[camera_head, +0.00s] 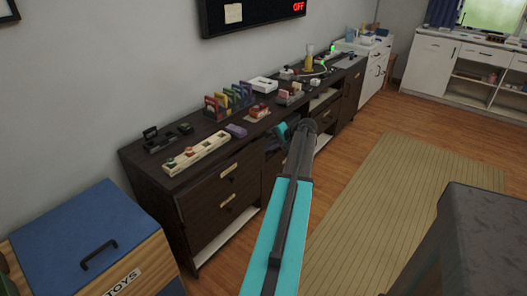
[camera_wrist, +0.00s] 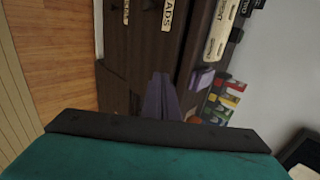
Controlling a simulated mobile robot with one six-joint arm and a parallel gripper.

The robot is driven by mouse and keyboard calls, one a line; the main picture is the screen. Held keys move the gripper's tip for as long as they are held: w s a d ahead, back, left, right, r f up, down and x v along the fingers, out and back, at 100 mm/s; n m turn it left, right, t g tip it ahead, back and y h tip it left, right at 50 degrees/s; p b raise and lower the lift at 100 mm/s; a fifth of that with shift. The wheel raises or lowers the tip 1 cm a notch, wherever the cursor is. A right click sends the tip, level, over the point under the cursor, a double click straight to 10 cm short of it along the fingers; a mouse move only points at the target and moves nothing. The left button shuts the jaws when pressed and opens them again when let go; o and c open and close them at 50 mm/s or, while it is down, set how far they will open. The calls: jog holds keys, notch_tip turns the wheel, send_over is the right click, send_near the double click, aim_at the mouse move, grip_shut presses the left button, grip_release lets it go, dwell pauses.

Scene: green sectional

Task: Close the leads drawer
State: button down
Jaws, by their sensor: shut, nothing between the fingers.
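The leads drawer (camera_wrist: 180,42) is a dark wood front in the wrist view, with a pale label reading "ADS", its start cut off by the frame edge. In the head view I take it as the upper drawer (camera_head: 205,188) at the near end of the dark cabinet. I cannot tell clearly how far its front stands out. My gripper (camera_wrist: 161,88) is shut and empty, its fingers pointing at the cabinet front beside this drawer. In the head view my gripper (camera_head: 279,133) is partly hidden behind my arm.
A second labelled drawer (camera_head: 210,222) lies below. The dark cabinet top (camera_head: 145,160) carries a pale tray (camera_head: 196,156), coloured racks and small boxes. A blue-lidded toy box (camera_head: 75,232) stands at the near left. The wood floor and beige rug (camera_head: 390,200) are clear.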

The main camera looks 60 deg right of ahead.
jog(key=shift+s+r, duration=0.3)
jog(key=c, duration=1.5)
grip_release()
jog(key=shift+o, duration=0.3)
jog(key=shift+w+a+r+m, duration=0.1)
jog(key=shift+w+m, duration=0.05)
jog(key=shift+m, duration=0.35)
jog(key=w+a+f+m+t+b, duration=0.25)
jog(key=a+m+t, duration=0.35)
jog(key=a+m, duration=0.3)
jog(key=s+a+f+m+t+h+b, duration=0.1)
jog(key=s+a+f+m+b, duration=0.1)
jog(key=f+m+b, duration=0.2)
jog(key=s+a+f+m+t+h+b, duration=0.1)
jog(key=s+a+f+m+b, duration=0.1)
jog(key=f, duration=0.9)
jog(key=shift+s+f+m+b, duration=0.2)
jog(key=shift+s+m+b, duration=0.25)
jog(key=shift+m+b, duration=0.7)
